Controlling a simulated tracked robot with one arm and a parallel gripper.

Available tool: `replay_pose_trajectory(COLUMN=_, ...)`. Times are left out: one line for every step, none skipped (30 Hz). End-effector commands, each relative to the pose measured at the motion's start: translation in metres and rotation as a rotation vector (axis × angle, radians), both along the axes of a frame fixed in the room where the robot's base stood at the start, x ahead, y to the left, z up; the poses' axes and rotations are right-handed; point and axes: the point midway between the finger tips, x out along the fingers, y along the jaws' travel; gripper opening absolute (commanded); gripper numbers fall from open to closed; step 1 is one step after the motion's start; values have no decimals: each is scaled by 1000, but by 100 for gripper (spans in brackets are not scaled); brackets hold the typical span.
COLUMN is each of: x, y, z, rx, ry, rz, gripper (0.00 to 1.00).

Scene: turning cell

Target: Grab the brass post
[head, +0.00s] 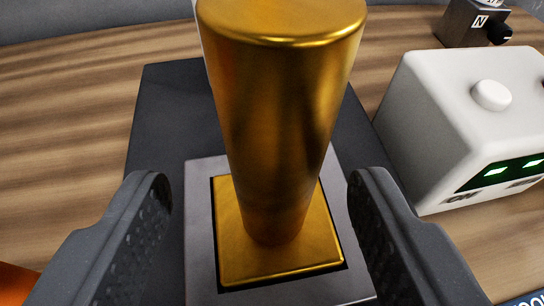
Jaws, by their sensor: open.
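The brass post (281,110) stands upright in the middle of the head view, a smooth golden cylinder. Its foot meets a square golden plate (235,255) set in a grey frame (200,220). My gripper (258,190) is open. One dark finger is to the left of the post and one to the right, with gaps between each finger and the post. The fingers' inner faces have a dotted texture. The post hides part of the plate and frame behind it.
A dark flat base (165,110) lies under the frame on a wooden table (80,90). A white box (440,110) with a round button and green-lit displays stands close on the right. A small dark metal block (465,22) marked N is at the back right. Something orange shows at lower left.

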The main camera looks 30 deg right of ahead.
Motion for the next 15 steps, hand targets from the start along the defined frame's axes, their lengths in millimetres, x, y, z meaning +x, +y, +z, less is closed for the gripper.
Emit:
replay_pose_trajectory(x=3, y=-2, z=-1, rx=0, ry=-1, rz=0, gripper=56)
replay_pose_trajectory(x=5, y=-3, z=-2, rx=0, ry=-1, rz=0, gripper=56)
replay_pose_trajectory(x=6, y=-3, z=-2, rx=0, ry=-1, rz=0, gripper=56)
replay_pose_trajectory(x=7, y=-3, z=-2, rx=0, ry=-1, rz=0, gripper=56)
replay_pose_trajectory(x=7, y=-4, z=-3, rx=0, ry=-1, rz=0, gripper=56)
replay_pose_trajectory(x=8, y=-5, z=-3, rx=0, ry=-1, rz=0, gripper=56)
replay_pose_trajectory(x=9, y=-6, z=-3, rx=1, ry=0, rz=0, gripper=56)
replay_pose_trajectory(x=11, y=-7, z=-4, rx=1, ry=0, rz=0, gripper=56)
replay_pose_trajectory(x=14, y=-8, z=-5, rx=1, ry=0, rz=0, gripper=56)
replay_pose_trajectory(x=16, y=-10, z=-6, rx=1, ry=1, rz=0, gripper=56)
replay_pose_trajectory(x=18, y=-12, z=-7, rx=1, ry=1, rz=-1, gripper=56)
replay_pose_trajectory(x=21, y=-15, z=-8, rx=1, ry=2, rz=-1, gripper=56)
replay_pose_trajectory(x=24, y=-17, z=-9, rx=1, ry=2, rz=-1, gripper=56)
replay_pose_trajectory(x=27, y=-20, z=-10, rx=1, ry=0, rz=-3, gripper=56)
replay_pose_trajectory(x=32, y=-23, z=-10, rx=1, ry=0, rz=-3, gripper=56)
